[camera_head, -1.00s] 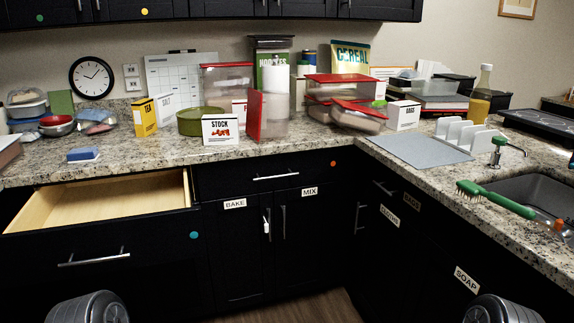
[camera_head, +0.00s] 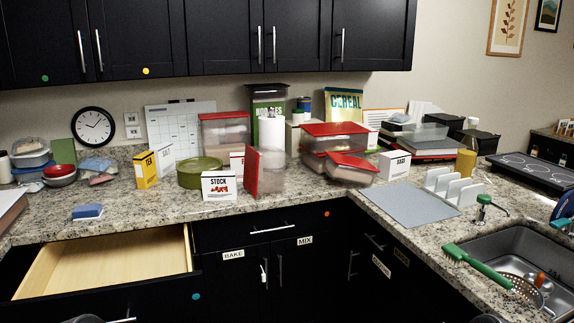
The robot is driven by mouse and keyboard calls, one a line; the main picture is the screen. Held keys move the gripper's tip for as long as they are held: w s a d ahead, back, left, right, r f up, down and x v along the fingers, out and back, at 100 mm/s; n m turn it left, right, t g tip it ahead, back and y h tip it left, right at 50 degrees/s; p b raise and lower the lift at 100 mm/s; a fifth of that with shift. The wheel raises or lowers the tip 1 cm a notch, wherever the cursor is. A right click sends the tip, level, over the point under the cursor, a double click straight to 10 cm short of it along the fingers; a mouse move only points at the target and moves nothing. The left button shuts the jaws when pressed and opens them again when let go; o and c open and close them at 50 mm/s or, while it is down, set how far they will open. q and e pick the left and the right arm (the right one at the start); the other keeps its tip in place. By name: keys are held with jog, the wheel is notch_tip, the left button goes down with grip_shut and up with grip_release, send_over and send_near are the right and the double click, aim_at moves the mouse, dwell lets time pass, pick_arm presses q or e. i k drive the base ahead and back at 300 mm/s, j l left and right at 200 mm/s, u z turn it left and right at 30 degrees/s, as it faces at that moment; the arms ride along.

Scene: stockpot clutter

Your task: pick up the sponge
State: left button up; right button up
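The sponge (camera_head: 87,211) is a small block with a blue upper part and a white lower part. It lies flat on the granite counter at the left, behind the open drawer. Nothing touches it, and the counter right around it is bare. Neither of my grippers is in view. Only slivers of my own rounded arm parts show at the bottom edge, so I cannot tell whether the grippers are open or shut.
An open, empty wooden drawer (camera_head: 105,262) juts out below the sponge. Bowls (camera_head: 59,174) and containers stand behind left. A sink (camera_head: 520,252) is at the right.

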aim_at(94, 210)
jog(key=u, duration=1.25)
